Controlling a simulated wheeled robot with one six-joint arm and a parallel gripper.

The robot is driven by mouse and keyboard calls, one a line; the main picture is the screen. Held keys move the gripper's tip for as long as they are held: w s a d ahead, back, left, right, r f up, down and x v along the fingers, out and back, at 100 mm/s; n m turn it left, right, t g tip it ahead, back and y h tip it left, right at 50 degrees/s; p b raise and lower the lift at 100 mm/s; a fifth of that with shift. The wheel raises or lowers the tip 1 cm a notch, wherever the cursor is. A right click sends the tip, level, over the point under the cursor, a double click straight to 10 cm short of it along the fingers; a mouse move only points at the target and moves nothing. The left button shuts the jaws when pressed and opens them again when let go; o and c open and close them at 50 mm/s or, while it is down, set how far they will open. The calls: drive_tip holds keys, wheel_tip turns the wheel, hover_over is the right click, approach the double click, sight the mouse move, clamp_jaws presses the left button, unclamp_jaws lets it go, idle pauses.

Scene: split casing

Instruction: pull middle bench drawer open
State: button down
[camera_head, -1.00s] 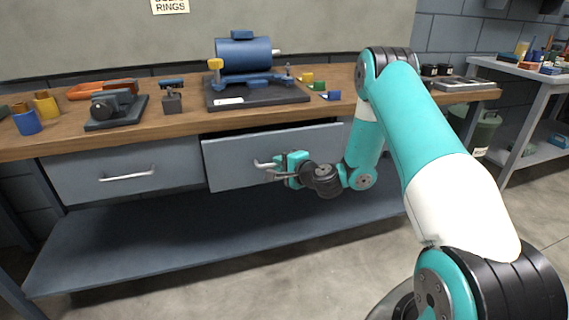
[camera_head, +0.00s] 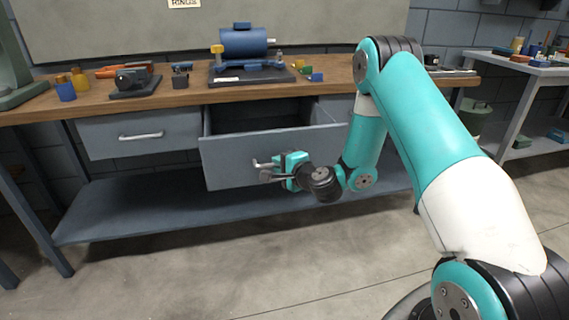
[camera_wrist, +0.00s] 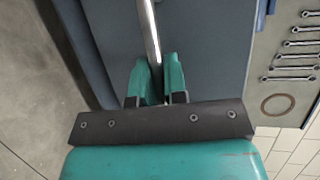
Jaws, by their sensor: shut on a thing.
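The middle bench drawer (camera_head: 228,162) is a grey-blue front under the wooden bench top, and it stands partly out, with its dark inside showing from above. My gripper (camera_head: 268,170) is at the drawer front, shut on its metal bar handle (camera_wrist: 150,35). In the wrist view the two teal fingers of my gripper (camera_wrist: 157,80) lie on either side of the bar, with the drawer front (camera_wrist: 200,40) behind it. Part of the handle is hidden by the fingers.
The left drawer (camera_head: 105,140) is closed. A lower shelf (camera_head: 150,215) runs beneath. The floor (camera_head: 190,280) in front is clear.

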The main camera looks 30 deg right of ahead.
drive_tip(key=shift+s+a, duration=0.2)
drive_tip(key=shift+s, duration=0.15)
drive_tip(key=c, duration=1.5)
unclamp_jaws()
drive_tip(key=shift+o, duration=0.2)
drive_tip(key=shift+d, duration=0.1)
drive_tip(key=a+b+v, duration=0.1)
drive_tip(key=b+v, duration=0.4)
drive_tip(key=v, duration=0.2)
drive_tip(key=shift+s+d, duration=0.25)
drive_tip(key=shift+d, duration=0.2)
